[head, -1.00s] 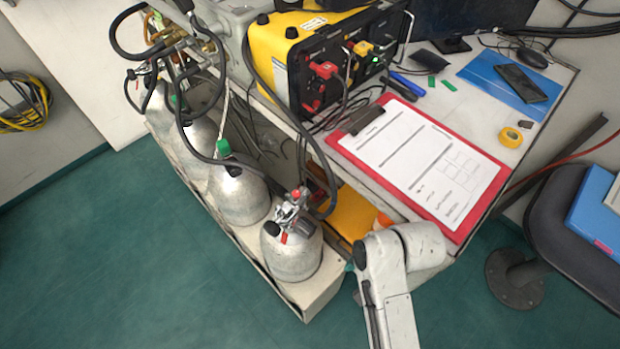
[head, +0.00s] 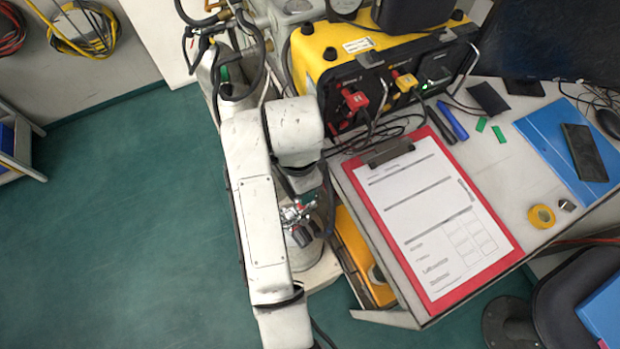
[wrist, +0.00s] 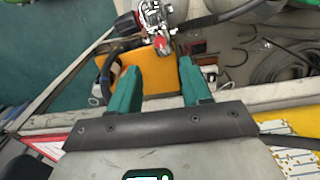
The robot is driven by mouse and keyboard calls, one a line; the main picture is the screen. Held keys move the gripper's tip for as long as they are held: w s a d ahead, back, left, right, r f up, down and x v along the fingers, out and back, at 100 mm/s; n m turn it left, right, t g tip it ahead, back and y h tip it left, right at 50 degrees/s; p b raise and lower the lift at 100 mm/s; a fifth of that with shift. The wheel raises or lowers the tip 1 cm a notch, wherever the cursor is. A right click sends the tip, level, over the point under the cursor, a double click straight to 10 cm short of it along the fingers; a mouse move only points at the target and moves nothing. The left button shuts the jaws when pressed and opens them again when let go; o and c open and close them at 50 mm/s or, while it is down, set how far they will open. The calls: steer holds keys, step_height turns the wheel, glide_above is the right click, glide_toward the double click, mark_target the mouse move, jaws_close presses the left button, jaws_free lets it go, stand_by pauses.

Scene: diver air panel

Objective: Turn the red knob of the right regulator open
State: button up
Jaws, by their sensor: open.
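The right regulator (head: 297,212) sits on the front cylinder (head: 306,252), largely hidden by my arm in the head view. In the wrist view the chrome regulator (wrist: 153,15) is at the top centre, with a small red part (wrist: 160,42) facing me. A black knob with a red edge (wrist: 126,24) sticks out on its left. I cannot tell for sure which is the red knob. My gripper (wrist: 157,66) shows two green fingers, open and empty, below the regulator in the picture and apart from it.
A black hose (wrist: 230,14) runs right from the regulator. A yellow-orange case (wrist: 148,75) lies behind my fingers. The table holds a red clipboard (head: 468,290) and a yellow-black air panel (head: 330,45). Green floor (head: 110,200) at the left is clear.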

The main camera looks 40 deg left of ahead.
step_height(320, 180, down, 10)
steer(key=shift+r, duration=0.1)
steer(key=shift+c, duration=0.2)
jaws_close()
stand_by(0.5)
